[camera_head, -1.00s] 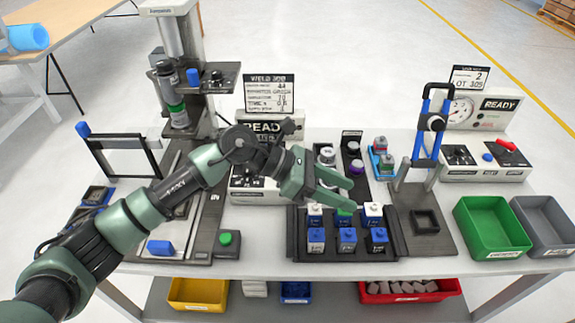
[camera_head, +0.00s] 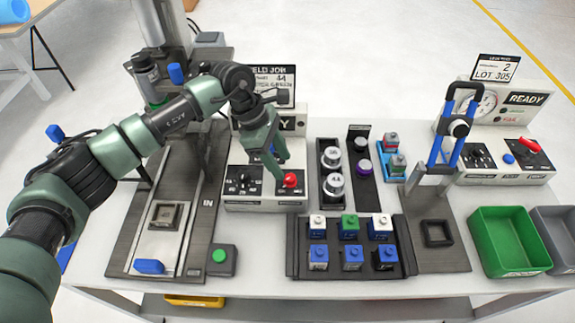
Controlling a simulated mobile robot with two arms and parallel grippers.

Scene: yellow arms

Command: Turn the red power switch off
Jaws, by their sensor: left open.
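A red switch (camera_head: 290,181) sits on the front panel of the left control box (camera_head: 250,204), beside a black panel with dials. My left gripper (camera_head: 280,166) points down right above and behind the red switch, with its fingers open. Its fingertips are close to the switch; I cannot tell whether they touch it. A second red switch (camera_head: 529,145) is on the right control box (camera_head: 500,177), beside a blue button. My right gripper is not in view.
A dark tray (camera_head: 297,271) with several coloured blocks stands in front. A blue-handled press (camera_head: 447,150) and a green bin (camera_head: 505,240) stand at right. A slide fixture (camera_head: 122,250) and green button (camera_head: 220,256) are at left. Silver weights (camera_head: 333,185) stand right of the gripper.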

